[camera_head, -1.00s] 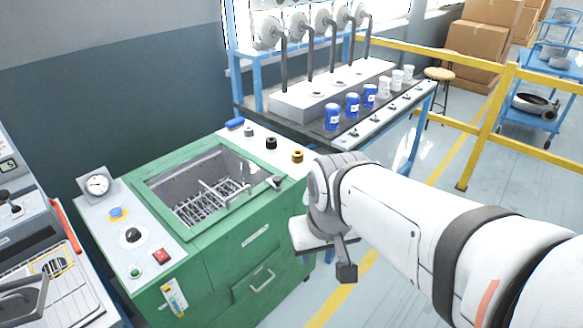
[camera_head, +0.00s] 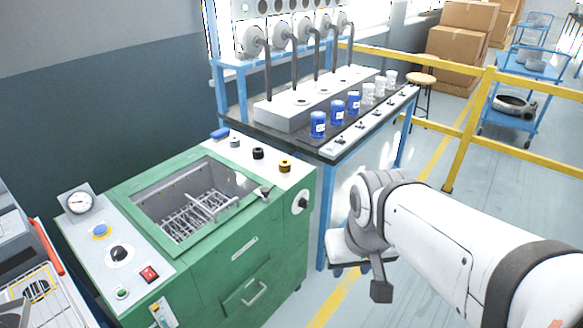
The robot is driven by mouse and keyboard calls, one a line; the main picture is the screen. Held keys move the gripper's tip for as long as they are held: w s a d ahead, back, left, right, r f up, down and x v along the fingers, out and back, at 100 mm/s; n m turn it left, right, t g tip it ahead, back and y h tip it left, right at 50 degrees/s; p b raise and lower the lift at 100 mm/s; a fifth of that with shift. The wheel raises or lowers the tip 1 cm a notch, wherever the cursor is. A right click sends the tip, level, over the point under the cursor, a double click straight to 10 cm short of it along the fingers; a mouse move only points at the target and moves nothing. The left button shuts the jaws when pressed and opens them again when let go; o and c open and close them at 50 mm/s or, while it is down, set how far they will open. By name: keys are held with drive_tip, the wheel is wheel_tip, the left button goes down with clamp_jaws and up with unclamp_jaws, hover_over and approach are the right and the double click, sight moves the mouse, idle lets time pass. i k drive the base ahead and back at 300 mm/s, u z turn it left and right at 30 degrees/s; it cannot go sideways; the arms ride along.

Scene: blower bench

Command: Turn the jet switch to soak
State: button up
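The green machine (camera_head: 205,278) has an open tank with a wire rack inside. A black rotary knob on a white disc (camera_head: 118,253) sits on its left panel. Another black knob on a white plate (camera_head: 303,202) is on its right side wall. No label is readable, so I cannot tell which is the jet switch or its setting. My gripper (camera_head: 362,280) hangs to the right of the machine, apart from it and lower than the side knob. Its fingers are seen poorly, and nothing is visibly held.
The left panel also carries a gauge (camera_head: 79,202), a blue button (camera_head: 100,231), a red switch (camera_head: 149,274) and a green button (camera_head: 122,293). Behind stands a bench with blue and white cups (camera_head: 338,112). Yellow rails (camera_head: 464,130) border the right. Floor beside the machine is clear.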

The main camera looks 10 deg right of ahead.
sight(304, 203)
drive_tip(key=i, duration=1)
drive_tip(key=z, duration=0.65)
drive_tip(key=k, duration=1.1)
drive_tip(key=u, duration=0.35)
drive_tip(key=i, duration=1)
drive_tip(key=u, duration=0.3)
drive_tip(key=k, duration=0.5)
drive_tip(key=u, duration=0.25)
